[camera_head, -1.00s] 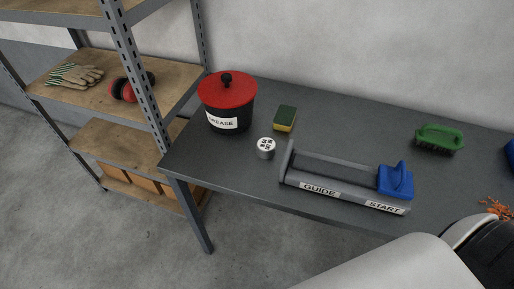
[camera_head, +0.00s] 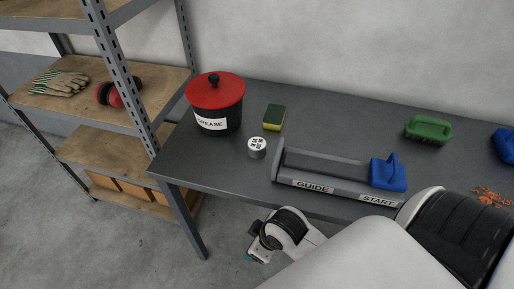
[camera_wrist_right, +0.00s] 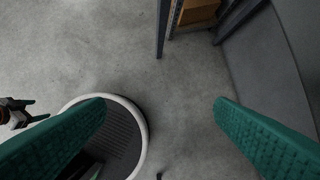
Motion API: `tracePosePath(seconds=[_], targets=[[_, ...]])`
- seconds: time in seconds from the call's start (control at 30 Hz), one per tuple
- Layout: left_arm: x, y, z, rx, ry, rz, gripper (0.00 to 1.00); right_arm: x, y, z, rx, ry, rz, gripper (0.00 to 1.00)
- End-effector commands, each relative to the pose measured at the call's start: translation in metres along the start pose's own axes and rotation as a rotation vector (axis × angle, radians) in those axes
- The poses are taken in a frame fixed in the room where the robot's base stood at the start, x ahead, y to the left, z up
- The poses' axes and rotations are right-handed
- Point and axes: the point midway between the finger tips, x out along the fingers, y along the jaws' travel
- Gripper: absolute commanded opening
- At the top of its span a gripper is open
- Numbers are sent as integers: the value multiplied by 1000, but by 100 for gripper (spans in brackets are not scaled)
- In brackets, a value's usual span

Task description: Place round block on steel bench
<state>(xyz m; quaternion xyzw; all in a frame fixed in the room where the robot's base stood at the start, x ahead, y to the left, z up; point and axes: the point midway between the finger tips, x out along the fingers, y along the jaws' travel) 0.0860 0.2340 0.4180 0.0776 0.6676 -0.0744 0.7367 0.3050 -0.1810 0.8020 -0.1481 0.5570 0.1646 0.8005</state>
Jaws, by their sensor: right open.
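The round block (camera_head: 257,147) is a small pale cylinder with dark marks on its top. It stands upright on the dark grey steel bench (camera_head: 225,178), between the grease pot and the guide. My right gripper (camera_head: 249,258) shows partly at the lower middle of the head view, below the bench's front edge and apart from the block.
On the bench are a black grease pot (camera_head: 214,103) with red lid, a sponge (camera_head: 273,117), the guide (camera_head: 325,168) with a blue block (camera_head: 388,173), a green brush (camera_head: 428,130) and orange scraps (camera_head: 490,196). A shelf rack (camera_head: 120,75) stands left.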

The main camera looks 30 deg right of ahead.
Motion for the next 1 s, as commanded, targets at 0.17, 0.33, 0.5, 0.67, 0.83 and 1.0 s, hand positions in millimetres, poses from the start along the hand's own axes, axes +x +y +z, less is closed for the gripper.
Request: tracePosePath(seconds=[0.17, 0.33, 0.5, 0.67, 0.83, 1.0], targets=[[0, 0, -1, 0, 2, 0, 74, -1, 2, 45, -336, -65, 44, 77], [0, 0, -2, 0, 2, 0, 74, -7, 1, 85, -732, -113, 72, 77], [1, 0, -2, -1, 3, 0, 74, -21, -18, 126, -1300, -119, 77, 77], [2, 0, -2, -1, 4, 0, 74, -42, -62, 150, -1859, -41, 100, 77], [2, 0, -2, -1, 4, 0, 74, -73, -136, 168, -2267, 67, 162, 77], [2, 0, -3, -1, 4, 0, 74, -108, -195, 174, -2498, 111, 233, 77]])
